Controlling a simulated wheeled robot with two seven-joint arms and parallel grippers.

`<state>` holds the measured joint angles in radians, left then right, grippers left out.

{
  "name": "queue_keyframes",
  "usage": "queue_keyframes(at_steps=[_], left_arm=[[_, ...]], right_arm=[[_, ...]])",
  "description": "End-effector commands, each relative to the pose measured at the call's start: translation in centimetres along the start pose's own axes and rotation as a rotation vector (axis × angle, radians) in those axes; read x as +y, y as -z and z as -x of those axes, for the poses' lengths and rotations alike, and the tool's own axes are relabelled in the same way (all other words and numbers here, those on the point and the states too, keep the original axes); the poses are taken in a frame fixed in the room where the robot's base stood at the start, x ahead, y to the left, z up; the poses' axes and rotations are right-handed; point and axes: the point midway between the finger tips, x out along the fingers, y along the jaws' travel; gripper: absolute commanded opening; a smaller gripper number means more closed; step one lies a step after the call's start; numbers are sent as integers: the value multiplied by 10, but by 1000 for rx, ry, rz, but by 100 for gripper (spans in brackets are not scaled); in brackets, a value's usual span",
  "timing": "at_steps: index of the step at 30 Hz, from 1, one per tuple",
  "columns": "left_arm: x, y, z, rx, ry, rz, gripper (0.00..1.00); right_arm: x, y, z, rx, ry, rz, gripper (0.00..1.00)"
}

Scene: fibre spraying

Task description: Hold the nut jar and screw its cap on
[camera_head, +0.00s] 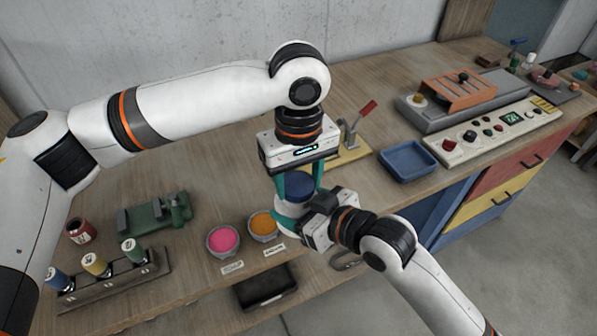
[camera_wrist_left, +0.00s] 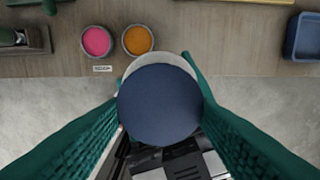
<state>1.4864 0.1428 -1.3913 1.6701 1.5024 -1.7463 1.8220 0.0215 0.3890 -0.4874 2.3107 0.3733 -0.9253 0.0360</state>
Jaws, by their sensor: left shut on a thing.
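The nut jar (camera_head: 287,212) is a pale jar at the table's front edge in the head view, mostly hidden by the grippers. Its dark blue round cap (camera_head: 299,190) sits on top, and in the left wrist view the cap (camera_wrist_left: 160,104) covers most of the jar, leaving a pale rim (camera_wrist_left: 160,58). My left gripper (camera_head: 298,184) points down with its teal fingers shut on the cap's sides. My right gripper (camera_head: 305,217) comes in from the lower right and holds the jar's body from the side. Its fingertips are largely hidden.
Pink (camera_head: 223,239) and orange (camera_head: 263,225) bowls stand just left of the jar. A spool rack (camera_head: 115,277) and a green device (camera_head: 155,213) are further left. A blue tray (camera_head: 408,161) and a control panel (camera_head: 500,130) stand right. Floor shows below the jar in the wrist view.

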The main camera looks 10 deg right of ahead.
Motion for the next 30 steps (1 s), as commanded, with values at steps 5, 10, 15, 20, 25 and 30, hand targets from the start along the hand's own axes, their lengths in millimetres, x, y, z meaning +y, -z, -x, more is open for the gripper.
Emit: queue_keyframes(at_steps=[5,10,15,20,25,30], left_arm=[[0,0,-7,0,0,0,32],[0,0,-7,0,0,0,32],[0,0,-7,0,0,0,32],[0,0,-7,0,0,0,32],[0,0,-10,0,0,0,32],[0,0,-13,0,0,0,32]], right_arm=[[0,-1,0,-2,0,0,29],[0,-1,0,-2,0,0,29],[0,-1,0,-2,0,0,29],[0,-1,0,-2,0,0,29],[0,-1,0,-2,0,0,29],[0,-1,0,-2,0,0,29]])
